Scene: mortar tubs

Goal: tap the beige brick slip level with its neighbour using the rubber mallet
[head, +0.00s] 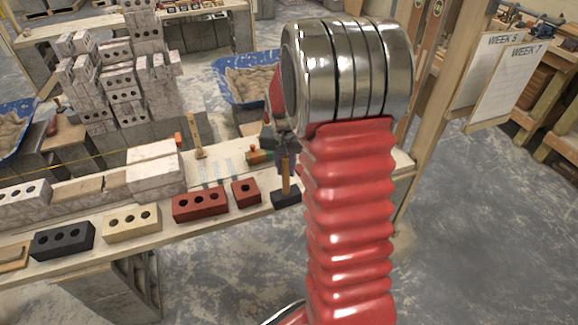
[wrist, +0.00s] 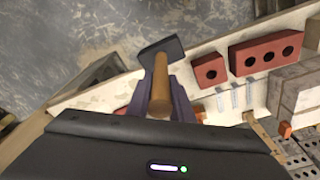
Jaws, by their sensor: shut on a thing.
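My gripper (head: 286,157) is shut on the wooden handle of the rubber mallet (head: 286,199), at the right part of the bench. The black mallet head hangs below the fingers, by the bench's front edge; I cannot tell whether it touches the bench. In the wrist view, my gripper (wrist: 160,92) has its fingers either side of the mallet handle (wrist: 160,72), with the dark head beyond. Flat tan pieces (head: 76,188) lie on the low block course at left, between pale bricks; I cannot tell which is the beige slip, nor its level. They are well left of the mallet.
Along the bench (head: 225,208) front stand a dark brick (head: 62,241), a beige holed brick (head: 132,224), a red brick (head: 200,205) and a smaller red brick (head: 245,192). Pale blocks (head: 155,172) stand behind them. A wooden-handled tool (head: 195,138) stands behind. Wooden posts rise at right.

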